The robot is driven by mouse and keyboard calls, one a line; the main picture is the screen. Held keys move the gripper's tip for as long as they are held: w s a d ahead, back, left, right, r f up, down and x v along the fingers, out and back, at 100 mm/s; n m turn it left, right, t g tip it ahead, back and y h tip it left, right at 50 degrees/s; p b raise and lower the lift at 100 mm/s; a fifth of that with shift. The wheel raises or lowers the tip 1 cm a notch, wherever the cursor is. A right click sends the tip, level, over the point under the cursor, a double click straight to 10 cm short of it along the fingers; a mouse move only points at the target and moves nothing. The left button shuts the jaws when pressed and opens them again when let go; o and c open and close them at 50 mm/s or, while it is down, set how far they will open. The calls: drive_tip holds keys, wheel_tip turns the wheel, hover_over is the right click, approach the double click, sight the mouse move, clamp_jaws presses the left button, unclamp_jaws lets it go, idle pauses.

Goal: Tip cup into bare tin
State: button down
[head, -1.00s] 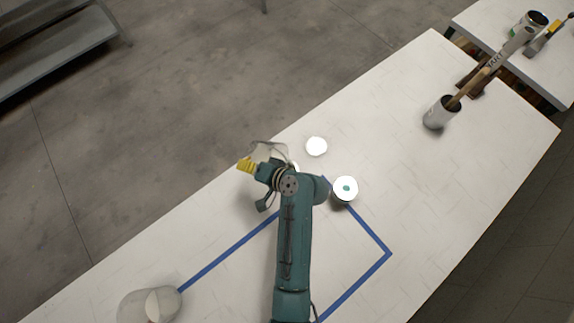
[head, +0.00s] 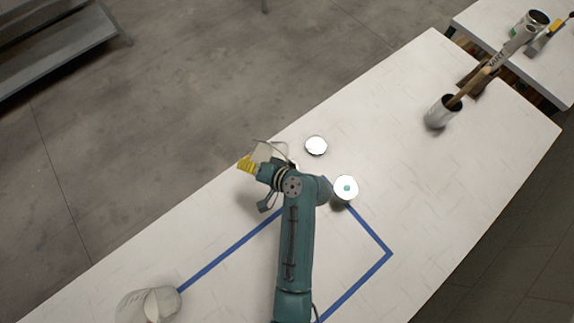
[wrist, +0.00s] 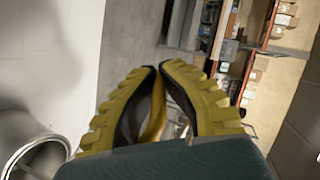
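My gripper (head: 242,163) has yellow ribbed fingers and points left over the table's far edge. In the wrist view its fingertips (wrist: 160,68) come together, and I see no cup between them. A pale see-through shape (head: 268,151) with a thin curved edge shows beside the gripper; I cannot tell whether it is a cup. A round tin with a white top and a teal spot (head: 345,188) stands right of my wrist. A round metallic-looking top (head: 316,146) lies behind it. An open-mouthed light cylinder (wrist: 38,158) shows at lower left in the wrist view.
A large translucent vessel (head: 150,304) is at the lower left of the white table (head: 450,190). A pot (head: 437,116) with a brush stands at the right. Blue tape (head: 362,281) marks the table. The table's middle right is clear.

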drive_tip(key=shift+s+d+r+y+b, duration=0.15)
drive_tip(key=shift+d+r+y+b, duration=0.1)
drive_tip(key=shift+r+y+b, duration=0.35)
idle(1.9)
drive_tip(key=shift+s+d+f+t+y+b, duration=0.25)
drive_tip(key=shift+d+t+y+b, duration=0.3)
drive_tip(key=shift+b, duration=1)
idle(2.0)
drive_tip(key=shift+s+d+r+t+y+b, duration=0.15)
drive_tip(key=shift+d+r+t+y+b, duration=0.15)
drive_tip(key=shift+y+b, duration=0.35)
idle(1.3)
